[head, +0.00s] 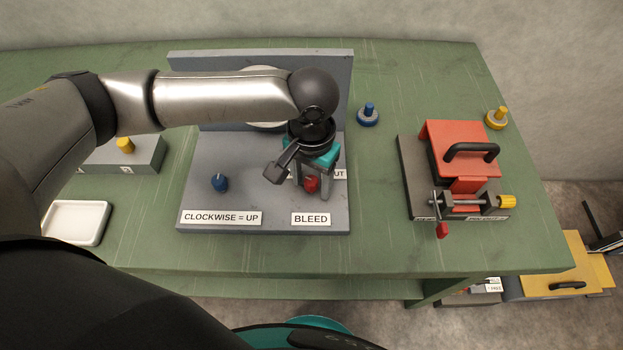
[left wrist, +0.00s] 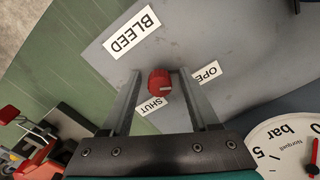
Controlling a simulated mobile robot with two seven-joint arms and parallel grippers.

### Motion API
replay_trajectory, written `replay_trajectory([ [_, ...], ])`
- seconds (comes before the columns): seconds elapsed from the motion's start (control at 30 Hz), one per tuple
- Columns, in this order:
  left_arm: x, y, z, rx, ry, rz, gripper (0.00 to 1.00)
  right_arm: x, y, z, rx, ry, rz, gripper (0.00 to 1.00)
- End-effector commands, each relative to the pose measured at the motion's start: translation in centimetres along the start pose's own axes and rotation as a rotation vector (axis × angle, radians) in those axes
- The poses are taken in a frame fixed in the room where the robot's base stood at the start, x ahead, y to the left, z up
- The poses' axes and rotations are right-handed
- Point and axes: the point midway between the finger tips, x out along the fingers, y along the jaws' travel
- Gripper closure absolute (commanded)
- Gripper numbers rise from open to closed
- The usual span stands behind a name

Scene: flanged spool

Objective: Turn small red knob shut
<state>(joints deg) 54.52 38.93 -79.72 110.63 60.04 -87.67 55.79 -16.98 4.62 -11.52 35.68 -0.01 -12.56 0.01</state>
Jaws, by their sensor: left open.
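The small red knob (head: 311,184) stands on the grey panel base behind the BLEED label (head: 311,219). In the left wrist view the red knob (left wrist: 159,82) has a pale mark on its face, near the SHUT label (left wrist: 155,106). The OPEN label (left wrist: 206,73) lies on its other side, partly hidden by a finger. My left gripper (head: 313,195) points down over the knob, open. In the left wrist view its fingers (left wrist: 160,80) stand on either side of the knob, with gaps visible. My right gripper is not in view.
A blue knob (head: 219,183) stands left on the same grey base (head: 240,150). A gauge (left wrist: 285,145) is close by. A red-lidded box with clamp (head: 460,150) stands at right. A white tray (head: 75,222) lies at left. Green table (head: 375,215) is clear between panel and box.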

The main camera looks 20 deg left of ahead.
Motion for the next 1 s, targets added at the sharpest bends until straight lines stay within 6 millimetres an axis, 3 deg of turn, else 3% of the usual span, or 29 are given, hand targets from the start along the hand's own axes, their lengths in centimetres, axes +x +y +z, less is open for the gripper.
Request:
replay_trajectory([
  [0.1, -0.02, 0.01, 0.01, 0.000, 0.000, 0.000, 0.39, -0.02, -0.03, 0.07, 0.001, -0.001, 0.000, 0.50],
  [0.63, -0.05, 0.00, 0.02, 0.000, -0.001, 0.000, 0.99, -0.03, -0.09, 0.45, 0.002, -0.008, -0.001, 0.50],
  [1.0, -0.09, -0.02, 0.02, 0.001, -0.001, 0.000, 1.00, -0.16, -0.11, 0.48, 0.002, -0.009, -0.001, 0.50],
])
